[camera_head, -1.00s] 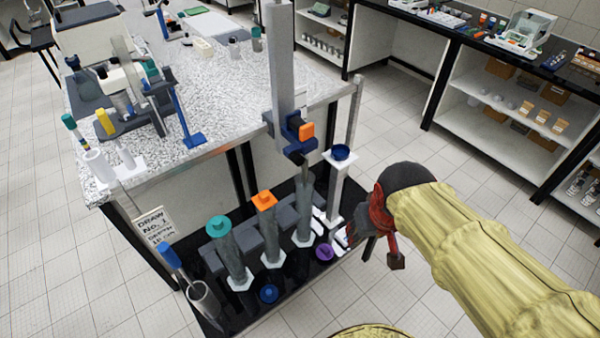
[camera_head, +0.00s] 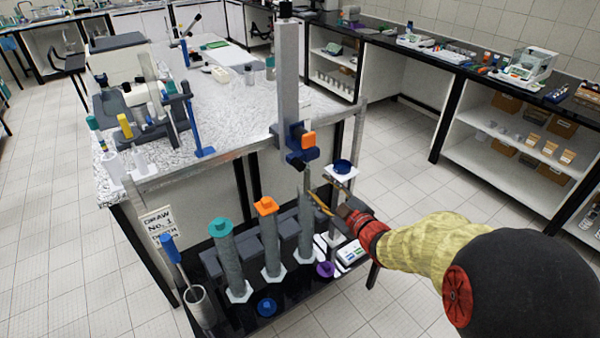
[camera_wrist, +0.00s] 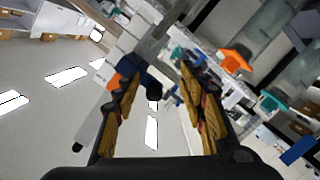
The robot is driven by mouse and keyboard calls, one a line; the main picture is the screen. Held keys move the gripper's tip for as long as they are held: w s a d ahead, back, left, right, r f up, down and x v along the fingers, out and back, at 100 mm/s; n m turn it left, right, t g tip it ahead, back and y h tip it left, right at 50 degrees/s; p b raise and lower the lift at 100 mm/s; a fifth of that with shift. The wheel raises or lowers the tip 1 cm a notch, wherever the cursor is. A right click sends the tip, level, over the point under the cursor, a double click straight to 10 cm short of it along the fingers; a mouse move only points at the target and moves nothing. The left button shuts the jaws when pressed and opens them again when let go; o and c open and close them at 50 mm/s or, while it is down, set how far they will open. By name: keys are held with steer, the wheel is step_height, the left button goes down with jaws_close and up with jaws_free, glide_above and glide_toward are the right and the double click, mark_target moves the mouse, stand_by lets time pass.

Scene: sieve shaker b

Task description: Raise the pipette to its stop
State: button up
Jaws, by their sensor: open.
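A tall grey column (camera_head: 287,70) bears a blue carriage (camera_head: 297,138) with an orange knob (camera_head: 308,138). The pipette (camera_head: 307,178), a thin tube, hangs below the carriage above the rear cylinder (camera_head: 306,232); its lower end is hard to make out. My gripper (camera_head: 316,199) is just below and right of the carriage, close to the pipette. In the wrist view my gripper (camera_wrist: 160,95) is open and empty, with the orange knob (camera_wrist: 125,70) and the dark carriage ahead, near the left finger. I cannot tell whether anything touches.
Teal-topped (camera_head: 220,228) and orange-topped (camera_head: 265,207) cylinders stand on the black low shelf (camera_head: 290,312). A small blue dish (camera_head: 342,166) on a post stands just right of the pipette, close to my gripper. The stone-topped bench (camera_head: 220,110) is behind. Open floor lies right.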

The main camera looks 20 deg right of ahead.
mark_target(301, 167)
steer(key=w+a+r, duration=0.1)
steer(key=w, duration=0.1)
steer(key=w+a+r+n+y+b, duration=0.1)
steer(key=w+a, duration=0.1)
steer(key=w+a+r+t+y+b, duration=0.1)
steer(key=w, duration=0.2)
steer(key=shift+w+a+r+n, duration=0.1)
steer(key=shift+a+r+n, duration=0.2)
steer(key=shift+r, duration=0.1)
steer(key=c, duration=0.4)
jaws_close()
stand_by(0.4)
